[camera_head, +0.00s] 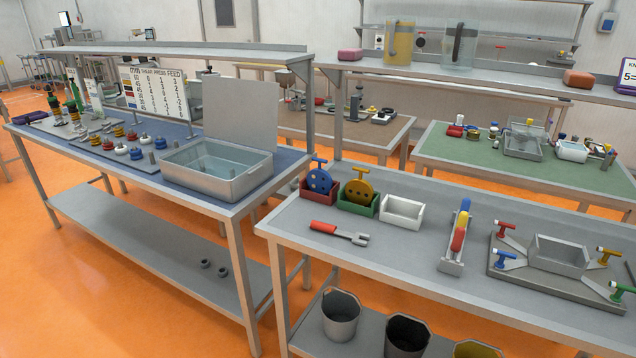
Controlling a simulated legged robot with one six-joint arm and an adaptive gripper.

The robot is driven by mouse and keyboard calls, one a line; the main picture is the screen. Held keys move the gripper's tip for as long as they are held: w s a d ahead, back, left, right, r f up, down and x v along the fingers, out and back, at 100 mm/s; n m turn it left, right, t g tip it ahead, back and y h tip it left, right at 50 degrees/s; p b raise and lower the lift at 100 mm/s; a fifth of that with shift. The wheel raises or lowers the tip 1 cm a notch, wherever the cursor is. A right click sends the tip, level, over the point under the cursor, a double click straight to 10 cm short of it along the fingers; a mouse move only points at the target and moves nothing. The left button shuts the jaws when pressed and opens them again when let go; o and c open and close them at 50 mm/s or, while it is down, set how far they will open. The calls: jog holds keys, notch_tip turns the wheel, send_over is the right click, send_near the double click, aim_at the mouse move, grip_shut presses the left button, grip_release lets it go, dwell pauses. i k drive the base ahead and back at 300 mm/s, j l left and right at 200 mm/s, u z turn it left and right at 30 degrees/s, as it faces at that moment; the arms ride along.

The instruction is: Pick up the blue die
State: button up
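A blue round disc with holes, which looks like the blue die (319,182), stands upright in a small red bin (318,197) on the near grey table. A handle sticks up above it. Its lower part is hidden by the bin's front wall. My gripper is not in view.
A white bin (402,212) stands right of the green one. A red-handled forked tool (340,232) lies in front of the bins on the grey table (400,268). A rack with coloured pieces (459,235) and a grey fixture (560,255) stand farther right. An overhead shelf (470,77) runs behind.

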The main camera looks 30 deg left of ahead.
aim_at(318, 180)
jog(key=u, duration=1.25)
jog(key=z, duration=2.2)
jog(key=u, duration=2.15)
